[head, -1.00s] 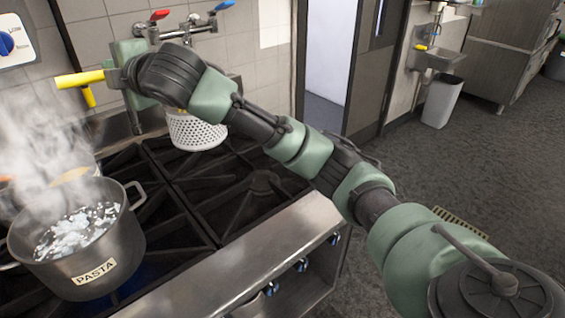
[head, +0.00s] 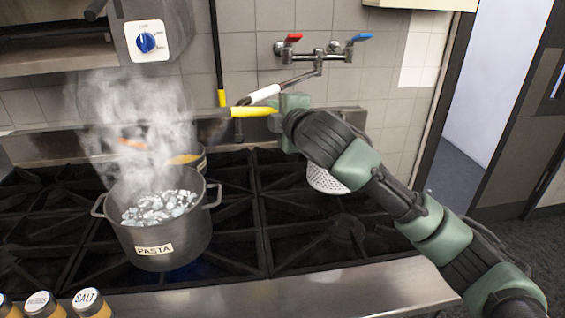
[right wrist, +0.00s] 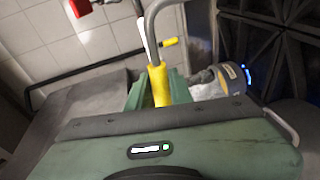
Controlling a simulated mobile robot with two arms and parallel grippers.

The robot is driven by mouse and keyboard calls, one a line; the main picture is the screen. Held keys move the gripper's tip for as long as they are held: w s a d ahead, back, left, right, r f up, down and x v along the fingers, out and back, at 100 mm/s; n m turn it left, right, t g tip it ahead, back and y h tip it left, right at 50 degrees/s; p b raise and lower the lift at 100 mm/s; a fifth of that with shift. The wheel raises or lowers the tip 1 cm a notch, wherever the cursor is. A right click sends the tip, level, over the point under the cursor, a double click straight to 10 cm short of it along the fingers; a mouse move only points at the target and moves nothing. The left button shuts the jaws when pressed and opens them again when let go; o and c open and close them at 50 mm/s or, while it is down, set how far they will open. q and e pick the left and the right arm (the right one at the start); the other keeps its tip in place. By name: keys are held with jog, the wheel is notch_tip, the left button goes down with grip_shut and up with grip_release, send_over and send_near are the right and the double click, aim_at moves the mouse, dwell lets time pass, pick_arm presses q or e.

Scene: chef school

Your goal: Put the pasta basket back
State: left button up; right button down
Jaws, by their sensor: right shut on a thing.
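The pasta basket is a white perforated basket (head: 326,180) with a yellow handle (head: 253,112). In the head view the basket shows below my right arm, above the right back of the stove; its upper part is hidden by the arm. My right gripper (head: 284,110) is shut on the handle, which juts out to the left. In the right wrist view the yellow handle (right wrist: 158,86) stands between the green fingers. A steel pot labelled PASTA (head: 165,245) steams on the left burners, filled with bubbling water. My left gripper is not in view.
A tap with red and blue levers (head: 320,52) is on the tiled wall, close behind my right gripper. Seasoning jars (head: 88,303) stand at the front left. The right front burners (head: 340,235) are clear.

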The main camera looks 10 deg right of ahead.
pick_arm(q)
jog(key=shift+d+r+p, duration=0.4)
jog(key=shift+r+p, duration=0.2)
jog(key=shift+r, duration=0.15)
pick_arm(e)
notch_tip(320, 180, down, 13)
jog(key=shift+d+r, duration=0.1)
jog(key=c, duration=1.3)
grip_release()
jog(key=shift+f, duration=0.2)
jog(key=shift+o, duration=0.2)
jog(key=shift+s+r, duration=0.15)
pick_arm(q)
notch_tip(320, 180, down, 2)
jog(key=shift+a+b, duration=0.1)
jog(key=shift+b, duration=0.95)
pick_arm(e)
jog(key=v, duration=1.1)
jog(key=shift+s+r, duration=0.15)
jog(key=shift+s, duration=0.25)
